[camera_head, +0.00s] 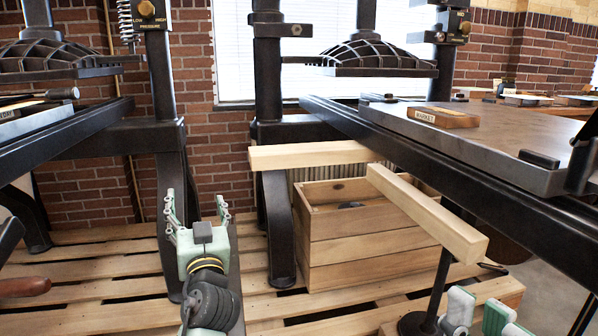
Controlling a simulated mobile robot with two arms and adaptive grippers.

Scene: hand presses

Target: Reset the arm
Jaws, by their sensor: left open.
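My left gripper (197,204) is in the lower left middle of the head view. Its pale green body and dark ribbed wrist point up and away from me. Its two fingers stand wide apart with nothing between them, so it is open and empty. It shows in front of the pallet slats and the left press's leg, left of the wooden crate. Pale green and grey parts at the bottom right edge look like my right gripper (480,312). They are cut off by the frame, so its jaw state is unclear.
A wooden crate (365,250) stands on the slatted pallet (90,285), with wooden beams (425,212) above it. Black hand presses (365,55) stand left and right. The right press's bed (470,135) carries a "MARKET" block (443,117). Brick wall is behind.

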